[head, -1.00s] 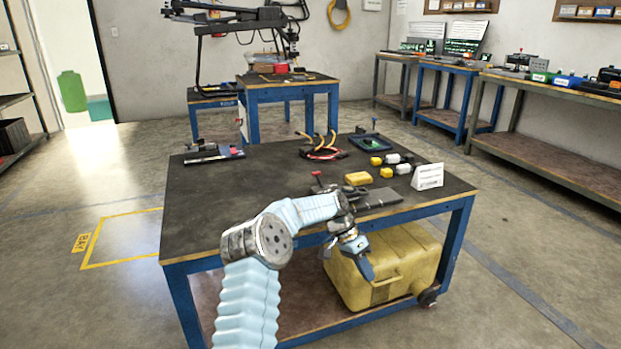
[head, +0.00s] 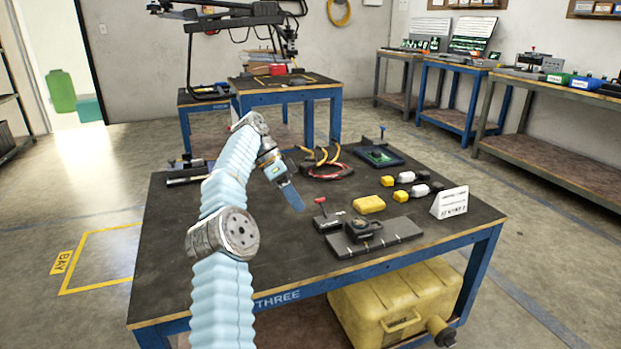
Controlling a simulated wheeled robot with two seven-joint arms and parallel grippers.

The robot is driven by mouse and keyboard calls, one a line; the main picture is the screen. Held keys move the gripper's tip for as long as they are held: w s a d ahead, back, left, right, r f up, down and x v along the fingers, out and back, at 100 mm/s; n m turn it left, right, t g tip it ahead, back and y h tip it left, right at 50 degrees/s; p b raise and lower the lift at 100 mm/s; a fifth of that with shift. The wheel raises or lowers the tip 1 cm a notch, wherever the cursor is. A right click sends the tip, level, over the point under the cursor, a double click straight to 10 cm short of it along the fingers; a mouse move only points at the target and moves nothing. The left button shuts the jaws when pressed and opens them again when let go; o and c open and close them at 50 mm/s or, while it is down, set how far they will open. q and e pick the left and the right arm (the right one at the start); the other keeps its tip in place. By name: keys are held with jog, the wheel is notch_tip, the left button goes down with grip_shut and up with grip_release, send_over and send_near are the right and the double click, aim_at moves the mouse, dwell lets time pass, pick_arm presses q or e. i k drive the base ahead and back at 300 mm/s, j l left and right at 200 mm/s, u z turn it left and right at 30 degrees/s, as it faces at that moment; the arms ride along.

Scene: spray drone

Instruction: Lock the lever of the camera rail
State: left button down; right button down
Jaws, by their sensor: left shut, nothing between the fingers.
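A lever with a red knob (head: 321,201) stands up from a small dark block (head: 328,222) on the black-topped table. Right beside it lies a flat grey rail-like plate (head: 400,231) with a dark round-topped unit (head: 362,229) on its left part. I cannot tell for certain whether this is the camera rail, or whether the lever is joined to it. My left gripper (head: 292,199) is shut and empty, pointing down above the table, to the left of the red knob and apart from it. My right gripper is not in view.
A yellow block (head: 369,204), small yellow and white pieces (head: 406,177) and a white sign (head: 450,202) are to the right. Coiled red and yellow leads (head: 325,170) and a dark tray (head: 378,156) lie behind. The table's front left is clear.

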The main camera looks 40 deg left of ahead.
aim_at(320, 201)
jog(key=i+j, duration=0.3)
jog(key=j, duration=0.15)
jog(key=i+j, duration=0.3)
jog(key=j, duration=0.15)
